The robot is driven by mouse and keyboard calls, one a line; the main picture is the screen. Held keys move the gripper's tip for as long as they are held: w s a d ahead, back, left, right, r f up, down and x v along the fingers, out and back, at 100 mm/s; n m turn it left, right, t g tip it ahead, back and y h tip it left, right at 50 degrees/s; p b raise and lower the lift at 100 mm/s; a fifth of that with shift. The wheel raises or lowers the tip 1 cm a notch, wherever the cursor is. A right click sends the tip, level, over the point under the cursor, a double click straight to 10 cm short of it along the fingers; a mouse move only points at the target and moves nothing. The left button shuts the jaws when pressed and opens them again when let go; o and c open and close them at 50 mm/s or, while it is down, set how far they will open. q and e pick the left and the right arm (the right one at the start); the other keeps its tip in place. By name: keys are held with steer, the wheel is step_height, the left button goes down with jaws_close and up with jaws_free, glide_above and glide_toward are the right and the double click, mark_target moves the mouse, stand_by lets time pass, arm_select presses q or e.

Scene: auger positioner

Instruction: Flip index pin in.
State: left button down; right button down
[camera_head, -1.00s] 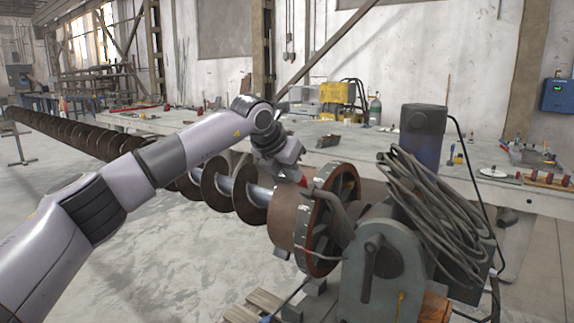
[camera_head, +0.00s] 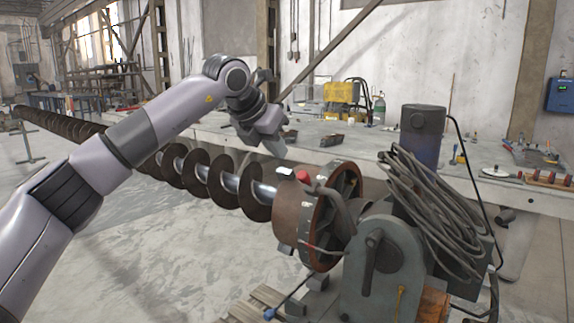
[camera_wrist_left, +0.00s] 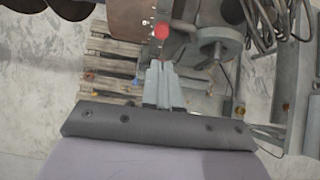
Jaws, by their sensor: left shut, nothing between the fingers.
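A red knob (camera_head: 303,175), which may be the index pin's head, sits at the top of the rusty drum (camera_head: 289,214) by its flanged wheel (camera_head: 334,244). In the left wrist view the red knob (camera_wrist_left: 161,31) shows just beyond my fingertips. I cannot tell how far the pin is seated. My left gripper (camera_head: 277,150) is above and to the left of the knob, apart from it, pointing down. In the wrist view its fingers (camera_wrist_left: 160,68) are together and hold nothing. My right gripper is not in view.
The long auger (camera_head: 215,182) runs from the drum to the far left. A grey gearbox (camera_head: 383,270) with a hand lever stands to the right, with a motor (camera_head: 422,135) and coiled cable (camera_head: 430,200) behind it. A workbench (camera_head: 470,185) runs along the wall.

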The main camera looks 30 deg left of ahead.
arm_select(q)
steer(key=shift+v, duration=2)
